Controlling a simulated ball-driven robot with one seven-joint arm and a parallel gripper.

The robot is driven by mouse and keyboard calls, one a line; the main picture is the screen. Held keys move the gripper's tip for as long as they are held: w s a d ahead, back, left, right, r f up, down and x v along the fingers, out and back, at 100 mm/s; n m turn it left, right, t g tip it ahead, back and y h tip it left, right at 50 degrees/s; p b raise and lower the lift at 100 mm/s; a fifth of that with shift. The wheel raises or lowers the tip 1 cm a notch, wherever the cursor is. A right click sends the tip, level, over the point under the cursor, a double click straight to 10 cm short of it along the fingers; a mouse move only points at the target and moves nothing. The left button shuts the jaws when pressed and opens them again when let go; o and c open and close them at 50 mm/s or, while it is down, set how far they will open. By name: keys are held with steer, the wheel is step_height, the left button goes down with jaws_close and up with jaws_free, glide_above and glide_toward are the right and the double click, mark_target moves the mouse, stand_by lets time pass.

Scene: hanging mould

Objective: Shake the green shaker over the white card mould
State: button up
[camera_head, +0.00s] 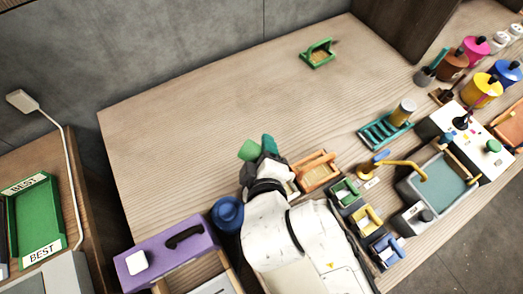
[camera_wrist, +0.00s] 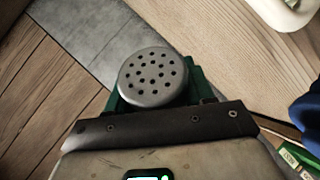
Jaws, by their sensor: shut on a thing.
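The green shaker (camera_head: 249,150) is in my gripper (camera_head: 260,153), above the wooden table near its front middle in the head view. In the wrist view its round grey lid (camera_wrist: 153,77), pierced with several holes, faces the camera between the dark green finger pads (camera_wrist: 198,80). My gripper is shut on it. I cannot pick out the white card mould with certainty. A pale rim (camera_wrist: 285,14) of something shows at the top right of the wrist view, and my arm hides part of the table in the head view.
An orange mould (camera_head: 316,171) stands close right of my gripper. A blue pot (camera_head: 227,214) and purple box (camera_head: 160,250) are at the left front. A green mould (camera_head: 318,54) lies at the back. Several pots and a sink (camera_head: 440,186) crowd the right. The table's left middle is clear.

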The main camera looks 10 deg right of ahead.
steer(key=p, duration=0.2)
steer(key=shift+r+p, duration=0.4)
steer(key=g+p, duration=0.1)
steer(key=p, duration=0.1)
steer(key=n+g+h+p, duration=0.1)
steer(key=p, duration=0.2)
steer(key=shift+r+n+h, duration=0.2)
steer(key=shift+n+h, duration=0.1)
steer(key=shift+w+p, duration=0.1)
steer(key=shift+p, duration=0.25)
steer(key=shift+n+g+h, duration=0.9)
steer(key=shift+g+h, duration=0.1)
steer(key=shift+a+r+n+g+h, duration=0.1)
steer(key=shift+r+n+g+h, duration=0.2)
steer(key=shift+n+g+h, duration=0.15)
steer(key=shift+r+n+g+h, duration=0.2)
steer(key=shift+n+g+h, duration=0.35)
steer(key=shift+g+h, duration=0.25)
steer(key=shift+r+n+g+h, duration=0.1)
steer(key=shift+n+g+h, duration=0.4)
steer(key=shift+h, duration=0.35)
